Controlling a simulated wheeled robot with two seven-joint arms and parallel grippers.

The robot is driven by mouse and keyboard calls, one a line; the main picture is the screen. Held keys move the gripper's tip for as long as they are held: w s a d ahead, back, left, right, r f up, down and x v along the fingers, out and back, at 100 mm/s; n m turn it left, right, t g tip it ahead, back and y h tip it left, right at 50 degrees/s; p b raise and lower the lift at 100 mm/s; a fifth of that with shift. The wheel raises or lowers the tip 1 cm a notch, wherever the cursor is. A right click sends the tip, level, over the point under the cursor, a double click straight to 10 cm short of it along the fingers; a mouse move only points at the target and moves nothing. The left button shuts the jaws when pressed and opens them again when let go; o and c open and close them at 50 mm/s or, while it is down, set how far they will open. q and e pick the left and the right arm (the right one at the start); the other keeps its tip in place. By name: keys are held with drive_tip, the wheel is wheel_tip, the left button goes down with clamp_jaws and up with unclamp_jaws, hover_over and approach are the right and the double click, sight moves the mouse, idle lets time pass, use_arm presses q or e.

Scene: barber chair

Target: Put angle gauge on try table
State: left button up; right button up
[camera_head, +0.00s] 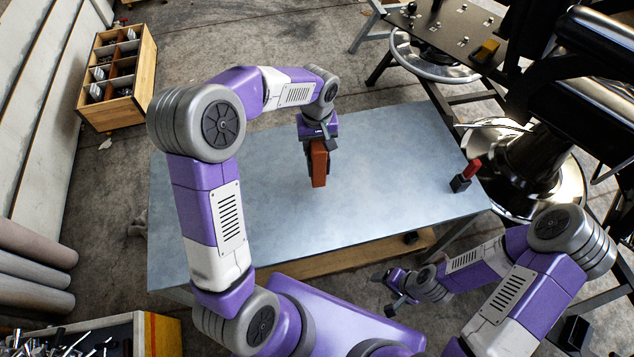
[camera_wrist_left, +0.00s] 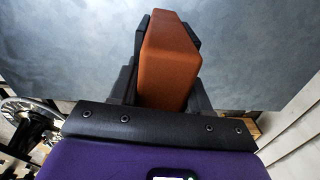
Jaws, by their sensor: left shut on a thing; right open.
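An orange-brown block (camera_head: 319,168), which may be the angle gauge, hangs below my left gripper (camera_head: 318,150). The left gripper is shut on it. In the left wrist view the block (camera_wrist_left: 170,62) sits between the two black fingers, with the grey-blue surface behind it. It is over the middle of the grey-blue table (camera_head: 240,205); I cannot tell how high above the top it is. My right gripper (camera_head: 387,292) is open and empty, in front of the table's near edge. I cannot tell for certain which surface is the try table.
A red and black tool (camera_head: 465,177) stands at the table's right edge. A wooden compartment box (camera_head: 120,75) stands back left. Most of the tabletop is clear.

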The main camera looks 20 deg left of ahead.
use_arm(q)
drive_tip(key=shift+w+a+r+n, duration=0.1)
drive_tip(key=shift+w+n, duration=0.2)
drive_tip(key=shift+n, duration=0.1)
drive_tip(key=shift+f+b, duration=0.2)
drive_tip(key=shift+b, duration=0.1)
wheel_tip(320, 180, down, 9)
drive_tip(key=shift+w+b, duration=0.15)
drive_tip(key=shift+b, duration=0.85)
drive_tip(key=shift+f, duration=0.15)
drive_tip(key=o, duration=1.2)
